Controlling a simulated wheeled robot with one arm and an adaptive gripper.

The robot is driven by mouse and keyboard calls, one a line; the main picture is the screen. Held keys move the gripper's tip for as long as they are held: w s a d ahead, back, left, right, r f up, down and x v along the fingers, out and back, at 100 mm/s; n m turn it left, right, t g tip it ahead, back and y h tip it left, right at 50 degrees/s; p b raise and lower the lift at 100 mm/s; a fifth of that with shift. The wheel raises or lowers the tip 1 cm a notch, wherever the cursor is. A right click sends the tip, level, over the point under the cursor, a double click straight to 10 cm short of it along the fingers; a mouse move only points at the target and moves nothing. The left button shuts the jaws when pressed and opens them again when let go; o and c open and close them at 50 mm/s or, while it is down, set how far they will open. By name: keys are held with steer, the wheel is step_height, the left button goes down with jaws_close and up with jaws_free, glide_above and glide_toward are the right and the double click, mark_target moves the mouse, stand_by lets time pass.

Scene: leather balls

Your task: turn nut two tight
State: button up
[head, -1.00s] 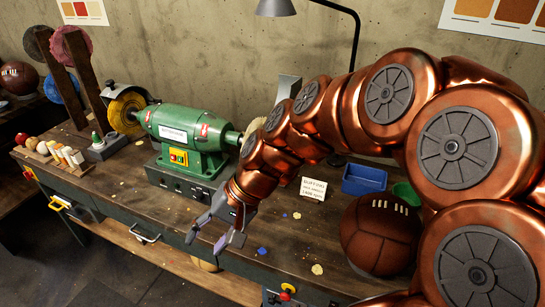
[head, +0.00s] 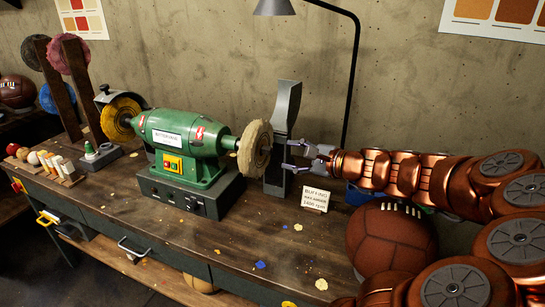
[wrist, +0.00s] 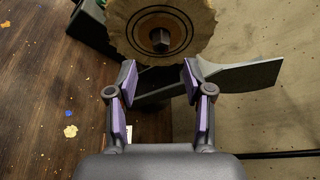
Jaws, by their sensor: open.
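A hex nut (wrist: 161,39) sits at the hub of the pale cloth buffing wheel (wrist: 133,14), with dark washer rings around it in the wrist view. The wheel (head: 254,148) is on the right end of the green grinder (head: 183,143) in the head view, where the nut is too small to make out. My gripper (head: 289,154) is level, to the right of the wheel, pointing at its hub. In the wrist view my gripper (wrist: 159,68) is open and empty, with its purple-padded fingers spread just short of the nut. The nut appears between the finger lines, apart from them.
A grey upright metal piece (head: 284,100) stands right behind the wheel, close to my fingers. A small sign (head: 315,199) and a brown leather ball (head: 391,240) are on the bench below my arm. The bench front is mostly clear, with scattered scraps.

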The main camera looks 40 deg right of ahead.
mark_target(271, 151)
steer(key=shift+p+x, duration=0.75)
steer(key=shift+x, duration=3.05)
steer(key=shift+d, duration=0.15)
jaws_close()
